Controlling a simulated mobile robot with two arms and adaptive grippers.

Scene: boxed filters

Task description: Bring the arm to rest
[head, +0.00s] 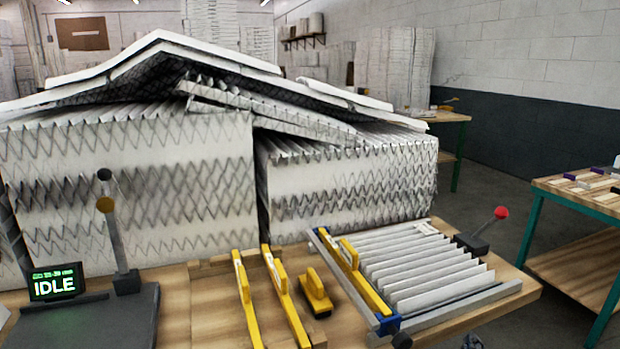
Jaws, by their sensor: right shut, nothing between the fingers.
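My left gripper is not in view.
A pleated filter (425,262) lies in a frame with a yellow bar (352,272). A red-knobbed lever (485,232) stands beside it. Yellow-handled tools (316,294), a screen reading IDLE (56,284) and a black-knobbed lever (117,235) are left. Large filter stacks (350,190) block the back.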

